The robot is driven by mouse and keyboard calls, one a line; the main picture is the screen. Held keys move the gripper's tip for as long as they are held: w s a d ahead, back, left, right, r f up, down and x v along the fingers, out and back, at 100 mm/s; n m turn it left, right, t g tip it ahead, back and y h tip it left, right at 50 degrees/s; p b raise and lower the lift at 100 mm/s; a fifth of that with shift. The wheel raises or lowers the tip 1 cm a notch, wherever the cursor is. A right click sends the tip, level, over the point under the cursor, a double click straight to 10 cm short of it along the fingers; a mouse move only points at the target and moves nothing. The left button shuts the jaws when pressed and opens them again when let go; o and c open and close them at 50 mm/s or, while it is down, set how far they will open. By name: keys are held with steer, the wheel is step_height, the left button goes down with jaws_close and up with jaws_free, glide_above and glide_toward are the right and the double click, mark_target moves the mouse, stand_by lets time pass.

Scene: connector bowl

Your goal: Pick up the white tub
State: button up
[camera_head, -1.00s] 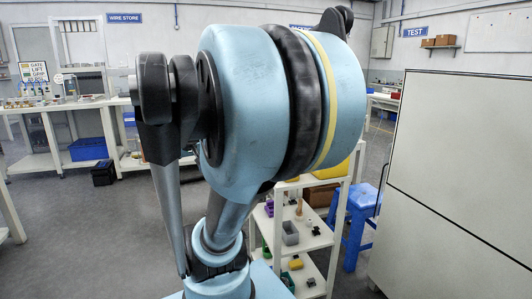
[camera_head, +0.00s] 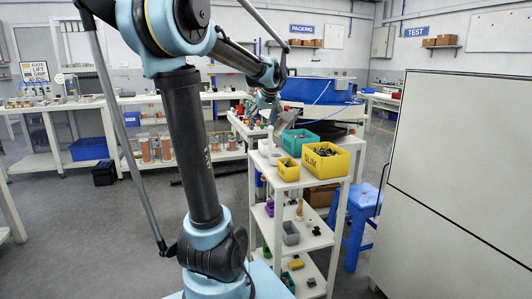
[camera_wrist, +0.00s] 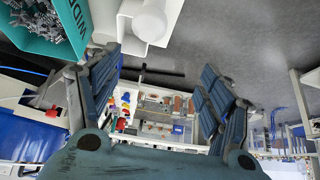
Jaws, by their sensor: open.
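A white round tub (camera_wrist: 150,22) shows at the top of the wrist view, beside a white block-like part. In the head view small white items (camera_head: 264,147) stand at the left end of the shelf unit's top, and I cannot tell surely which is the tub. My gripper (camera_wrist: 162,72) is open, with empty space between its two ribbed blue fingers. The tub lies beyond the fingertips, apart from them. In the head view my gripper (camera_head: 284,122) is small, above the back left of the shelf top.
A teal bin (camera_head: 299,140) and two yellow bins, the large one (camera_head: 326,161) marked "SLIM", crowd the shelf top. The teal bin also shows in the wrist view (camera_wrist: 68,45). A blue stool (camera_head: 362,225) and a tall pale cabinet (camera_head: 450,185) stand right. Open floor lies left.

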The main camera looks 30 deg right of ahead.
mark_target(267, 148)
steer(key=s+d, duration=0.1)
steer(key=d, duration=0.4)
steer(key=x, duration=1.1)
steer(key=shift+w, duration=0.15)
steer(key=shift+x, duration=2.8)
steer(key=shift+a+f, duration=0.1)
steer(key=c, duration=1.2)
